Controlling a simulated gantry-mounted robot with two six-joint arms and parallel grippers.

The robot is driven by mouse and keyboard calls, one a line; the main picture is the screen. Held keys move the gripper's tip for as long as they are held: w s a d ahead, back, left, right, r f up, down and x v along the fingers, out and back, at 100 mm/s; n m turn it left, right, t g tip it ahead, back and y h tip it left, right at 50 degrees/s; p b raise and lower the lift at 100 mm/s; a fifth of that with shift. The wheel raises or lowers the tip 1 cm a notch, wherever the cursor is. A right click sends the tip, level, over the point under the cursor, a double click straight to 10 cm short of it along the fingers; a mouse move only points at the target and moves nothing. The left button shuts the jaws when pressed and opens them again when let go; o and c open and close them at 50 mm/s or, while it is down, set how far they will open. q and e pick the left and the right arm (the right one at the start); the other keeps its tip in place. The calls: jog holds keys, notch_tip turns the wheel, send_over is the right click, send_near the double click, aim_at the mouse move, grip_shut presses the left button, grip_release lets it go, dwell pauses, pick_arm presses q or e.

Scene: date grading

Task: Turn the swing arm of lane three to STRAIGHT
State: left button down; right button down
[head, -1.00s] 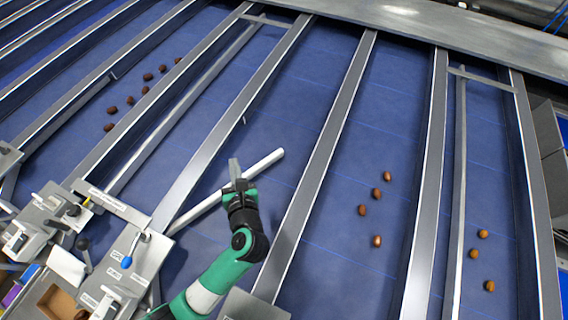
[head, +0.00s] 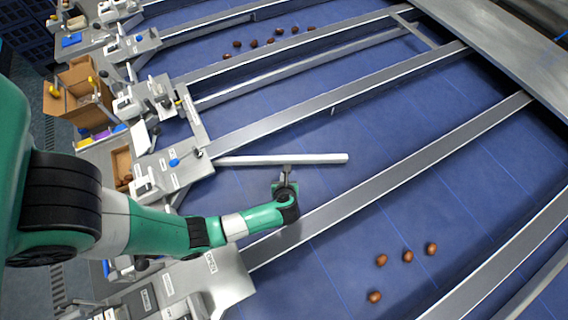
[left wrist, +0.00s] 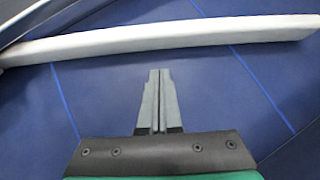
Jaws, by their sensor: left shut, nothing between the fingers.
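The swing arm (head: 315,159) is a pale bar standing out at an angle from the left divider of its lane, into the lane. Its pivot end is at the control panel (head: 172,176) with a blue-knobbed lever (head: 174,162). I cannot read a lane number there. My left gripper (head: 287,170) is shut and empty, beside the lower side of the bar in the head view, past its middle. In the left wrist view the shut fingers (left wrist: 159,72) point at the bar (left wrist: 180,38), with blue belt showing between. My right gripper is not in view.
Metal dividers (head: 390,170) run along both sides of the lane. Several brown dates (head: 381,260) lie in the lane below, and more dates (head: 255,43) lie higher up. A cardboard box (head: 78,88) stands at the left. The belt beyond the bar's free end is clear.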

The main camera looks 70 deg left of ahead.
pick_arm(q)
jog(key=a, duration=0.1)
jog(key=w+a, duration=0.1)
jog(key=shift+a+p, duration=0.3)
jog(key=shift+a, duration=0.05)
jog(key=shift+w+a, duration=0.2)
jog(key=shift+a, duration=0.35)
